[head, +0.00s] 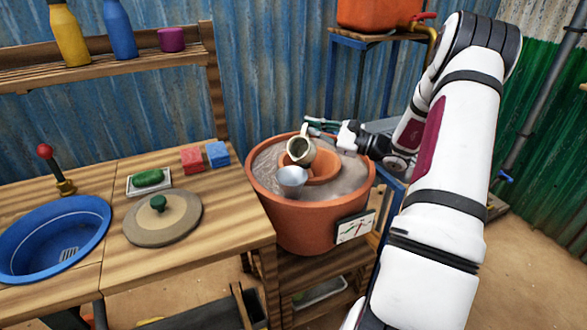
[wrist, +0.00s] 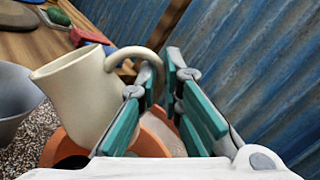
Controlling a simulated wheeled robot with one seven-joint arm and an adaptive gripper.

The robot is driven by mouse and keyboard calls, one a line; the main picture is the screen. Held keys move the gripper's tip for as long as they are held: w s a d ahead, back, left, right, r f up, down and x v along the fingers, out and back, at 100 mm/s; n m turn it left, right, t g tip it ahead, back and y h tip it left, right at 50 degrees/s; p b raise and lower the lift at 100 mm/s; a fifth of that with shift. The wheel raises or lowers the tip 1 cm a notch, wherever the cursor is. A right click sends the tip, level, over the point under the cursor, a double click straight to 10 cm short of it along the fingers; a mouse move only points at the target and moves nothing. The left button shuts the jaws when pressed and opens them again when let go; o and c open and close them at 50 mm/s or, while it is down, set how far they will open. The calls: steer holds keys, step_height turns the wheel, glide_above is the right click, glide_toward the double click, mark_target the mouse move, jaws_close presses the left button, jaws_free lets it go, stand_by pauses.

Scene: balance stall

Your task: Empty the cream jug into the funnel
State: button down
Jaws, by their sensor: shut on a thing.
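The cream jug (head: 301,151) hangs tilted over the terracotta tub, its mouth toward the lower left in the head view. In the wrist view the jug (wrist: 82,95) leans left and its handle passes between the green finger pads. My gripper (head: 328,131) is shut on that handle; its fingers also show in the wrist view (wrist: 163,75). A grey, cup-like vessel, seemingly the funnel (head: 292,177), is just below and left of the jug; part of it shows at the wrist view's left edge (wrist: 12,95). No stream shows, and the jug's contents cannot be made out.
The terracotta tub (head: 312,225) holds grey grit and a smaller terracotta pot (head: 324,168). A dial (head: 355,227) is on its front. The bench at left has a lidded disc (head: 162,222), blue basin (head: 52,240), green soap (head: 147,178), and red (head: 192,158) and blue blocks (head: 218,153).

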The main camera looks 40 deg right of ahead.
steer(key=shift+d+r+m+p, duration=0.2)
steer(key=shift+m+p, duration=0.2)
steer(key=shift+m, duration=0.1)
steer(key=w+d+f+m+h, duration=0.1)
steer(key=w+d+f+m, duration=0.2)
steer(key=d+f+m, duration=0.3)
steer(key=shift+w+f+m+h+p, duration=0.35)
steer(key=shift+f+m, duration=0.15)
steer(key=shift+m, duration=1.3)
steer(key=shift+g, duration=0.3)
